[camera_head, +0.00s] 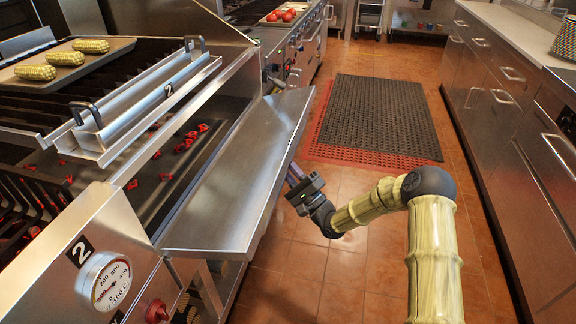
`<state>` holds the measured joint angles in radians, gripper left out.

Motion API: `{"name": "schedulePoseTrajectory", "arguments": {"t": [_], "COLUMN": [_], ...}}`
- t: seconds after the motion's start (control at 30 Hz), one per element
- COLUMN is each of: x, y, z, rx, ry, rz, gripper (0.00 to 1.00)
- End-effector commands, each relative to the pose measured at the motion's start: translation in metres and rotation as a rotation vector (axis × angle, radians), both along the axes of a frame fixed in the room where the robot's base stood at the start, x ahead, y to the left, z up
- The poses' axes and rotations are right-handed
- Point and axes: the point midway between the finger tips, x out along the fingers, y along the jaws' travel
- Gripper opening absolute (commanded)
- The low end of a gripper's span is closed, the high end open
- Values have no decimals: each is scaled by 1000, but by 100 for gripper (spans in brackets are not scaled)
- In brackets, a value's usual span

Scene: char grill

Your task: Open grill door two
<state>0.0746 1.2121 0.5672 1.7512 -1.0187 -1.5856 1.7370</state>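The grill door marked 2 (150,98) is a long steel panel with black handles at its two ends (194,43) and (84,112). It lies roughly level along the grill's front edge, and red embers (187,139) show in the dark opening below it. A wide steel shelf (245,180) slopes out in front of that opening. My gripper (293,174) is at the shelf's outer right edge, below and right of the door, away from both handles. Its fingertips are small and partly against the shelf edge; whether they touch it or are apart is unclear.
A tray (70,80) with several corn cobs sits on the grill top. A dial (103,281) and a red knob (157,311) are on the front panel. The aisle floor (335,270) is open, with dark mats (378,115) farther on. Steel counters line the right.

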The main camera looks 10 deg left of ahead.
Motion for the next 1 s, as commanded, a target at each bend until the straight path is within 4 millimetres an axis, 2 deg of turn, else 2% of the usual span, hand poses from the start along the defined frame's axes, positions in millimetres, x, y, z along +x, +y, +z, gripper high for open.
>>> {"name": "schedulePoseTrajectory", "arguments": {"t": [0.37,0.4,0.5,0.83,1.0], "x": [-1,-1,-1,0,-6], "y": [3,3,2,-2,-14], "z": [-2,-2,-1,-2,-11], "rx": [-5,-5,-3,-3,-3], "ry": [2,2,1,2,3], "rz": [4,4,2,0,-2], "gripper": [0,26,41,41,41]}}
